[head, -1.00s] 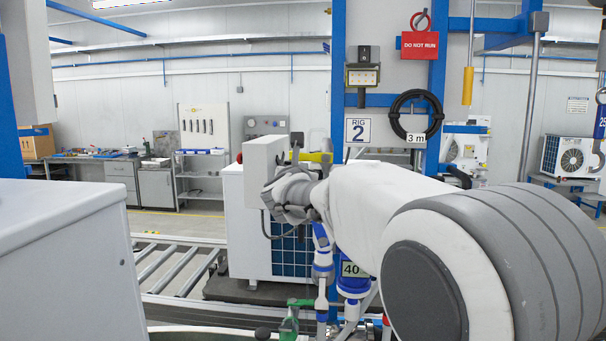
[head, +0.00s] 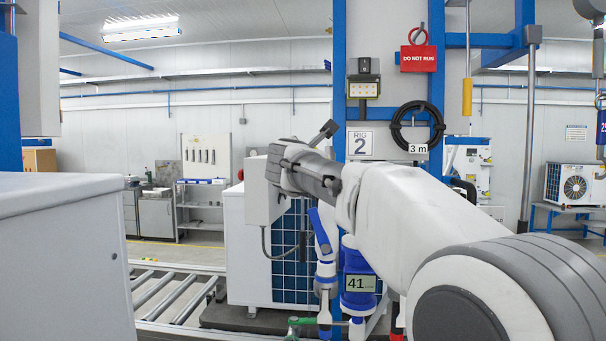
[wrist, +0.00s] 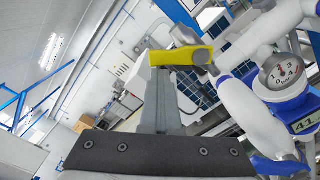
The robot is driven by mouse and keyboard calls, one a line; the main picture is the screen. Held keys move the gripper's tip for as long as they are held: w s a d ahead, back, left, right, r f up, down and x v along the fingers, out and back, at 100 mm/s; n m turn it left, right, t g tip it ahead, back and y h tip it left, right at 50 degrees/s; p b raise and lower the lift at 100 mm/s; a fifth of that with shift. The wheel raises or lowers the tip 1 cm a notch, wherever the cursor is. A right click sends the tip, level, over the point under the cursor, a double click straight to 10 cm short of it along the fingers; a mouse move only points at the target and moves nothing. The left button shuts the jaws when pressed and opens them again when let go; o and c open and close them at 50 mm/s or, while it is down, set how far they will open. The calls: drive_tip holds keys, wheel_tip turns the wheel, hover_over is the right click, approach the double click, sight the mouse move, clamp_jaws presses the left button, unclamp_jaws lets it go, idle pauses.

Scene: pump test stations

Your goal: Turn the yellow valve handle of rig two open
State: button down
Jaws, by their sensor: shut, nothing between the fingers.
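The yellow valve handle (wrist: 182,56) shows in the wrist view as a flat bar lying across the picture, beside white and blue pipework. My gripper (wrist: 158,68) is shut and empty, its grey fingers reaching up to the handle's left part. The tips look touching or very close; contact is not certain. In the head view my arm hides the handle.
A white cabinet unit (head: 252,255) with a dark blue grille stands behind my wrist. A roller conveyor (head: 165,295) runs at left, beside a large white casing (head: 65,255) in front. A black coiled hose (head: 416,126) and red tag (head: 418,58) hang on the post.

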drive_tip(key=shift+d+r+m+b, duration=0.6)
drive_tip(key=shift+d+r+m, duration=0.1)
drive_tip(key=shift+m, duration=0.55)
drive_tip(key=shift+d+r+m+b, duration=0.55)
drive_tip(key=shift+d+r+m, duration=0.1)
drive_tip(key=shift+m, duration=0.6)
drive_tip(key=shift+d, duration=0.1)
